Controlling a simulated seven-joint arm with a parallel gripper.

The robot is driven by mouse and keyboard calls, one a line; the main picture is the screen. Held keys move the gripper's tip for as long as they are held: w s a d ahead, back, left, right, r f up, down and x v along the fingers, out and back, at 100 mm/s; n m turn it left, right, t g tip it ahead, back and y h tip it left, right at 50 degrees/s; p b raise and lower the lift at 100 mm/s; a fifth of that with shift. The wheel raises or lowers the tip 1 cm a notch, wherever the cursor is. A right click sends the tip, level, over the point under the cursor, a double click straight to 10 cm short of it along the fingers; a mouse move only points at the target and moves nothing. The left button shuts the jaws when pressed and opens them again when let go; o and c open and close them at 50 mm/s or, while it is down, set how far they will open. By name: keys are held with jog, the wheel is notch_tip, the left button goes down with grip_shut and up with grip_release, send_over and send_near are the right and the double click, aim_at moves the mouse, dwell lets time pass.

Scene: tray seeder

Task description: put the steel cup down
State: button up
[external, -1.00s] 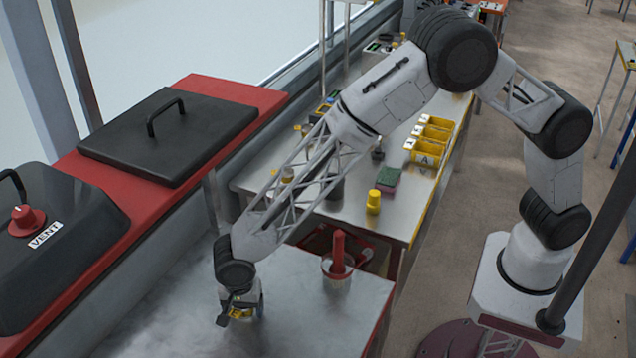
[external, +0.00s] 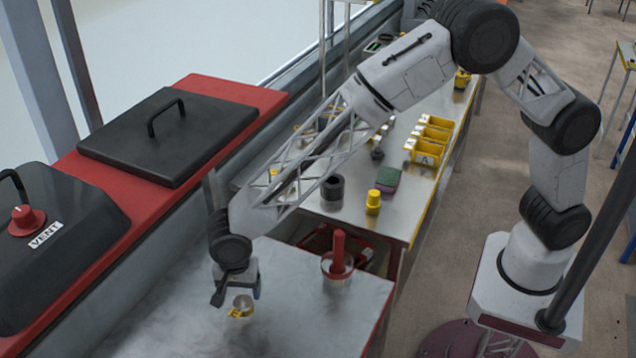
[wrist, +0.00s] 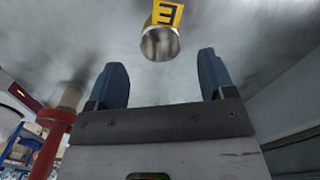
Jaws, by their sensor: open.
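The steel cup (external: 243,302) stands on the bare metal table (external: 310,318), with a yellow tag on its side. It also shows in the wrist view (wrist: 160,46), where its yellow tag carries a dark letter like an E. My gripper (external: 240,290) is open and empty, just above the cup in the external view. In the wrist view the two blue-grey fingertips (wrist: 162,68) are wide apart, and the cup lies beyond them, clear of both.
The red bench with black lids (external: 150,135) runs along the left. Behind are a dark cylinder (external: 332,188), a yellow jar (external: 373,203) and yellow bins (external: 427,150). The table's front is clear.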

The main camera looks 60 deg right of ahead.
jog(key=shift+r, duration=2.45)
jog(key=shift+d, duration=0.1)
jog(key=s+d+r+n, duration=0.3)
jog(key=d+r, duration=0.2)
jog(key=d, duration=0.6)
jog(key=s+d+r+n+t, duration=0.15)
jog(key=d+r, duration=0.35)
jog(key=d, duration=0.6)
jog(key=s+d+r+n+g, duration=0.1)
jog(key=s+d+r+n, duration=0.35)
jog(key=d, duration=0.65)
jog(key=s+d+r+n+t, duration=0.1)
jog(key=s+d+r, duration=0.3)
jog(key=s+d, duration=0.3)
jog(key=s+d+r+n, duration=0.1)
jog(key=s+d+r, duration=0.3)
jog(key=s+d, duration=0.2)
jog(key=s+d+n, duration=0.1)
jog(key=s+d, duration=0.2)
jog(key=s, duration=0.4)
jog(key=s+d+n+t, duration=0.1)
jog(key=s+d, duration=0.3)
jog(key=s, duration=0.4)
jog(key=shift+s+d+r, duration=0.2)
jog(key=shift+d, duration=0.05)
